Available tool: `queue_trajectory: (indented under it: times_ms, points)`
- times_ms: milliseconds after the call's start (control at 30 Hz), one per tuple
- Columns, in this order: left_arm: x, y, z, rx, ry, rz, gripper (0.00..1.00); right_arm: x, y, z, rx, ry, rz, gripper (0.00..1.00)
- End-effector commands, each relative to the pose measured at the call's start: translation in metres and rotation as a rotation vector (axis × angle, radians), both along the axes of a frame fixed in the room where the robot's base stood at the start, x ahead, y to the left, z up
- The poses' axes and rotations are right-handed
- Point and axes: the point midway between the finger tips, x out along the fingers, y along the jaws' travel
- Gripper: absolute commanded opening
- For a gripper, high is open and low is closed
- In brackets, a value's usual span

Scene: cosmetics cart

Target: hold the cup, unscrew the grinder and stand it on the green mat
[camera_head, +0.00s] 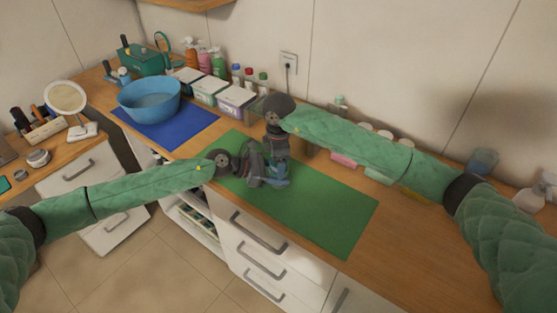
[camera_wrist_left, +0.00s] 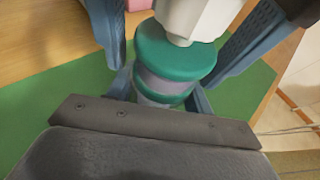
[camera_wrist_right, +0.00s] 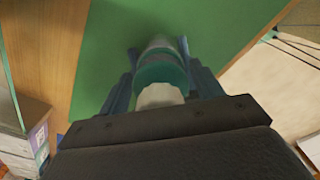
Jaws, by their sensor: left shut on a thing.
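The cup (camera_wrist_left: 165,85), grey with green bands, is between my left gripper's (camera_head: 268,170) blue fingers, which are shut on it above the green mat (camera_head: 318,212). A pale faceted grinder (camera_wrist_left: 195,18) sits on top of the cup's green band, in line with it. The right wrist view also shows the grinder (camera_wrist_right: 160,95) and the green band beyond it. My right gripper (camera_wrist_right: 165,85) comes down from above with its fingers on both sides of the grinder. A gap shows beside the fingers, so they look open. In the head view the grippers partly hide cup and grinder.
A blue bowl (camera_head: 150,98) stands on a blue mat (camera_head: 190,130) to the left. Lidded boxes (camera_head: 236,99) and bottles (camera_head: 205,60) line the wall behind. The right part of the green mat is bare.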

Motion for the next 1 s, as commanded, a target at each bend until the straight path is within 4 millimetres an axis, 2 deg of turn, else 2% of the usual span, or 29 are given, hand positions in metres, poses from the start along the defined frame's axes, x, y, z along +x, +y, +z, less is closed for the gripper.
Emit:
queue_trajectory:
  times_ms: [33,200,233,300,333,667,1000]
  points:
    - [0.000,0.000,0.000,0.000,0.000,0.000,0.00,0.000,0.000,0.000,0.000,0.000,0.000,0.55]
    - [0.000,0.000,0.000,0.000,0.000,0.000,0.00,0.000,0.000,0.000,0.000,0.000,0.000,0.25]
    - [0.000,0.000,0.000,0.000,0.000,0.000,0.00,0.000,0.000,0.000,0.000,0.000,0.000,0.58]
    - [0.000,0.000,0.000,0.000,0.000,0.000,0.00,0.000,0.000,0.000,0.000,0.000,0.000,0.72]
    - [0.000,0.000,0.000,0.000,0.000,0.000,0.00,0.000,0.000,0.000,0.000,0.000,0.000,0.74]
    - [0.000,0.000,0.000,0.000,0.000,0.000,0.00,0.000,0.000,0.003,0.000,-0.001,0.000,0.74]
    - [0.000,0.000,0.000,0.000,0.000,0.000,0.00,0.000,0.000,0.037,0.000,-0.001,0.001,0.74]
